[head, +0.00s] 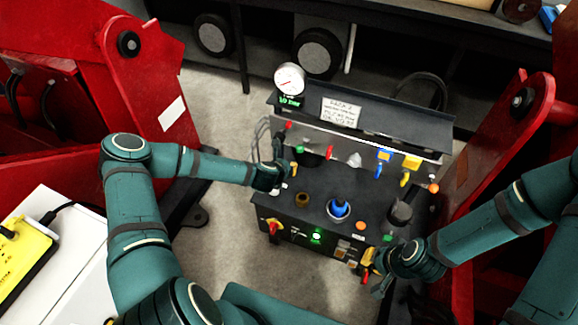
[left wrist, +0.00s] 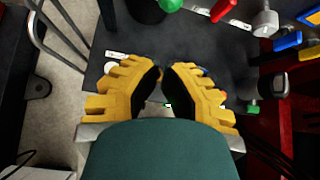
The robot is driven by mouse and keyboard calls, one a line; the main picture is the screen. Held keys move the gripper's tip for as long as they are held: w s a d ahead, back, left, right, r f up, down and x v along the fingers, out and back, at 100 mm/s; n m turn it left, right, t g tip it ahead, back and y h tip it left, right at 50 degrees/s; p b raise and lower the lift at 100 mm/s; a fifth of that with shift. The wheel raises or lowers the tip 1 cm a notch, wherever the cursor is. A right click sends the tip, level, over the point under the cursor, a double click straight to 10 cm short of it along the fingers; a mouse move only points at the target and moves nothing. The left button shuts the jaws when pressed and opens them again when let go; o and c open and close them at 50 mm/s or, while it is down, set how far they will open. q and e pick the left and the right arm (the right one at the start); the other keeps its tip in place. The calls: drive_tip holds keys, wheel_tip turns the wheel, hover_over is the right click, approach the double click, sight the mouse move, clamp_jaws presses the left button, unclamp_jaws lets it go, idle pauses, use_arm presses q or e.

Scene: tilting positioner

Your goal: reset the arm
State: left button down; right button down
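The control console (head: 330,205) stands in the middle, with a blue knob (head: 338,208), a black knob (head: 400,212), coloured levers, and lit green displays. My left gripper (head: 283,178) is over its left edge, below the red and green levers.
A pressure gauge (head: 289,79) and a label plate (head: 341,112) are on the console's rear. Red machine frames (head: 145,75) stand left and right (head: 505,130). A white surface with a yellow device (head: 22,258) is at lower left. Grey floor (head: 225,225) is clear left of the console.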

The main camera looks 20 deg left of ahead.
idle(0.5)
use_arm(q)
drive_tip(key=s+d+f+m+g+h+b, duration=0.1)
drive_tip(key=s+d+m+g+h, duration=0.25)
drive_tip(key=s+d+m, duration=1.15)
drive_tip(key=s+a+m+g+b, duration=0.1)
drive_tip(key=s+m+g, duration=0.1)
drive_tip(key=s+m, duration=0.3)
drive_tip(key=s+a+r+m+g, duration=0.1)
drive_tip(key=s+m, duration=0.4)
drive_tip(key=m, duration=0.9)
drive_tip(key=shift+a+r+m+g+b, duration=0.25)
drive_tip(key=shift+a+m+g+b, duration=0.1)
drive_tip(key=shift+a+g, duration=0.25)
drive_tip(key=shift+d, duration=0.1)
